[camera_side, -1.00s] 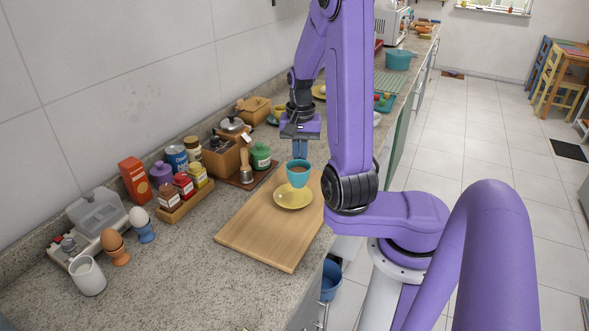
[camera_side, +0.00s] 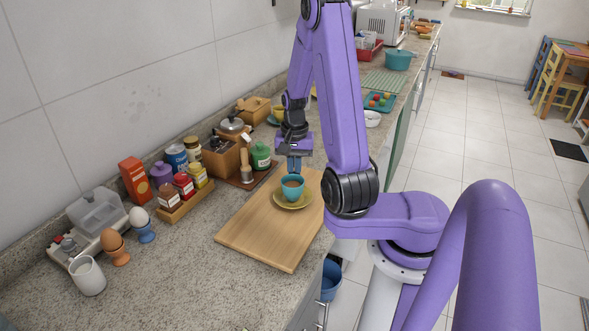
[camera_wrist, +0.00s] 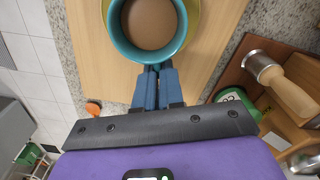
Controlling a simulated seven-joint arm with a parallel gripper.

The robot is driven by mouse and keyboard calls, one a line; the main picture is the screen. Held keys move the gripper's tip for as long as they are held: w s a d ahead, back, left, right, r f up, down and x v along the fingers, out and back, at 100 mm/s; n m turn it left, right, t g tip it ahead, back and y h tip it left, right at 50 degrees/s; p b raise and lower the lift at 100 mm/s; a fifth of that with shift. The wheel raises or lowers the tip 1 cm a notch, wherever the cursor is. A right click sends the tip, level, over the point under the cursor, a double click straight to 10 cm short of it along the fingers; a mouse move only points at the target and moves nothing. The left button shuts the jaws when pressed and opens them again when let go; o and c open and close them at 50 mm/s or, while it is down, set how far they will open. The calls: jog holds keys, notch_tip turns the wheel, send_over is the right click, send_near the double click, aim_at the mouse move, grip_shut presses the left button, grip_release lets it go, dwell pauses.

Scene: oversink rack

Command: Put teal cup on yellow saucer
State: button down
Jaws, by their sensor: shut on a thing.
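The teal cup (camera_side: 291,189) holds a brown drink and stands upright over the yellow saucer (camera_side: 291,205) on the wooden board. It appears to rest on the saucer, though the contact itself is hidden. In the wrist view the cup (camera_wrist: 148,27) fills the top middle, with a strip of the saucer (camera_wrist: 192,23) showing beside it. My gripper (camera_side: 294,166) comes down from behind the cup. Its blue fingers (camera_wrist: 157,72) are shut on the cup's near edge in the wrist view.
The wooden board (camera_side: 262,236) has bare room in front of the saucer. To its left stand a rack of jars (camera_side: 183,194), a green jar (camera_side: 261,155) and egg cups (camera_side: 118,255). The counter's front edge lies close to the board's right side.

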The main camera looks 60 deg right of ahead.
jog(key=shift+f, duration=0.1)
jog(key=c, duration=1.3)
grip_release()
jog(key=shift+o, duration=0.2)
notch_tip(320, 180, up, 12)
jog(key=w+a+n, duration=0.3)
jog(key=a+n, duration=1)
jog(key=a, duration=0.2)
jog(key=s+a+n, duration=0.2)
jog(key=s+n, duration=0.4)
jog(key=s, duration=0.3)
jog(key=s+a+n, duration=0.3)
jog(key=s+n, duration=0.4)
jog(key=s, duration=0.3)
jog(key=shift+s+a+f, duration=0.15)
jog(key=shift+s+f, duration=0.15)
jog(key=shift+f, duration=0.1)
